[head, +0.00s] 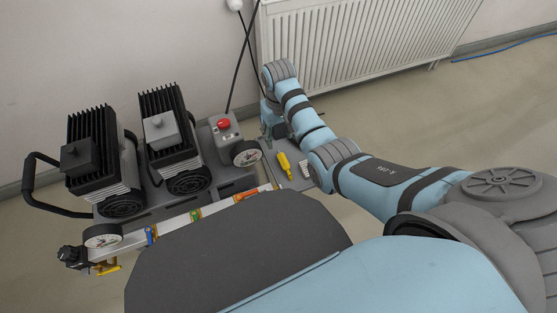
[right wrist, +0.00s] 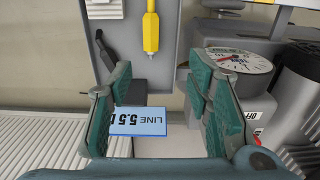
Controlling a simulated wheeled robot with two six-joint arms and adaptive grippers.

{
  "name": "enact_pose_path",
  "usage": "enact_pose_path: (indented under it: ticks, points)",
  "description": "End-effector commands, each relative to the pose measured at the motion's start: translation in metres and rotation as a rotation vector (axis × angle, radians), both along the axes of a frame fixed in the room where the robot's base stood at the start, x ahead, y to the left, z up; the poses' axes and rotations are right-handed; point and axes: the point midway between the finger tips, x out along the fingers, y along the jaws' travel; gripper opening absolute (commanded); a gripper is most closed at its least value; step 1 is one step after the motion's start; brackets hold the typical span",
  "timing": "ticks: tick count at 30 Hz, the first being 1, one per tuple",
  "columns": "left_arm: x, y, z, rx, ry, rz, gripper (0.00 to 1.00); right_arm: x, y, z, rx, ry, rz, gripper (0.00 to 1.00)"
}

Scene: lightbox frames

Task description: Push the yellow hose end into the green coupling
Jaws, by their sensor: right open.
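The yellow hose end (head: 285,163) lies on a grey tray beside the gauge; in the right wrist view the yellow hose end (right wrist: 151,30) shows at the top, beyond the fingertips. A small green coupling (head: 196,214) sits on the pale rail in front of the compressors. My right gripper (head: 275,130) hangs at the far side of the tray, partly hidden by its own arm. In the right wrist view the right gripper (right wrist: 158,95) is open, its teal fingers wide apart and apart from the hose end. My left gripper is out of view.
A blue label (right wrist: 138,121) shows between the fingers. Two black compressors (head: 170,140) stand left, with a red button (head: 224,124) and a gauge (head: 246,153) close to the tray. Orange (head: 245,195) and blue (head: 151,236) fittings share the rail. A radiator (head: 365,45) stands behind.

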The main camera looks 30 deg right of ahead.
Motion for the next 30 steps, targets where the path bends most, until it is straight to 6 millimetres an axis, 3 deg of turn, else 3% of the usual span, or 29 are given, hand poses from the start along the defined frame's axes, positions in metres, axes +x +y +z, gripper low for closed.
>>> enact_pose_path:
  ticks: [3, 8, 14, 16, 19, 24, 30]
  points:
    - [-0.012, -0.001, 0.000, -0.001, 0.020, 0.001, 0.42, -0.003, -0.007, 0.000, -0.002, 0.000, -0.014, 0.46]
    - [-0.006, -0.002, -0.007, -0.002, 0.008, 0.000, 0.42, -0.005, -0.009, -0.012, -0.002, 0.001, -0.017, 0.46]
    - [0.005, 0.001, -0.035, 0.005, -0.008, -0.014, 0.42, -0.004, -0.008, -0.057, -0.002, 0.002, -0.015, 0.46]
    - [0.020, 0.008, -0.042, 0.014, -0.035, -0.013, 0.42, -0.004, -0.008, -0.073, -0.002, 0.001, -0.015, 0.46]
    - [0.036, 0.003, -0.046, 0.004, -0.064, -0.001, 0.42, -0.004, -0.008, -0.087, -0.002, 0.000, -0.015, 0.46]
    - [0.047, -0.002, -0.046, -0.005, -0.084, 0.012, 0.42, -0.004, -0.008, -0.095, -0.002, 0.000, -0.014, 0.46]
    - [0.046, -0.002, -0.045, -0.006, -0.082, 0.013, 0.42, -0.004, -0.008, -0.093, -0.002, -0.001, -0.014, 0.46]
